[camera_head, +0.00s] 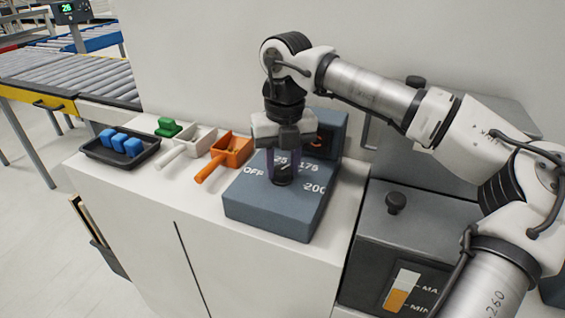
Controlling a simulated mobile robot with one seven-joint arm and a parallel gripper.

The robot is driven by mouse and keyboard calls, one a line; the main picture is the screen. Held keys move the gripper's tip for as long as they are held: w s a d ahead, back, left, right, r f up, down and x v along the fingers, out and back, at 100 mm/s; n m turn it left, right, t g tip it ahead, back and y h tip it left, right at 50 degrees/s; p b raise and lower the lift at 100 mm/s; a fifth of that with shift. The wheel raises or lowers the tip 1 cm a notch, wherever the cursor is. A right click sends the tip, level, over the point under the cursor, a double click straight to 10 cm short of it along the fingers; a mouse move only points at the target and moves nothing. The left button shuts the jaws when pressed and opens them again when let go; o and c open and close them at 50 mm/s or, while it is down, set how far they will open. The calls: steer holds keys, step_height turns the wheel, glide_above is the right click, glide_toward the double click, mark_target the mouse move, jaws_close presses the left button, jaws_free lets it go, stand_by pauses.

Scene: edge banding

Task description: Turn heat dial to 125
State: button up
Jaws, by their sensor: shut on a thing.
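The heat dial (282,180) is a small dark round knob on the sloped top of a blue-grey control box (265,213). White marks around it read OFF at the left, 200 at the right, and partly covered numbers ending in 25 and 175 behind. My gripper (283,172) points straight down over the box and is shut on the dial. The fingers hide part of the knob and some marks, and I cannot read exactly where its pointer stands.
A dark machine (384,230) with a level gauge (401,290) stands at the right.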

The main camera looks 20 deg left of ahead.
mark_target(283, 168)
steer(key=n, duration=1)
steer(key=shift+a+n, duration=0.1)
steer(key=shift+n, duration=0.2)
stand_by(0.5)
steer(key=o, duration=1)
steer(key=shift+r, duration=0.1)
step_height(283, 168, up, 14)
steer(key=b, duration=0.1)
steer(key=shift+w, duration=0.25)
steer(key=shift+f, duration=0.2)
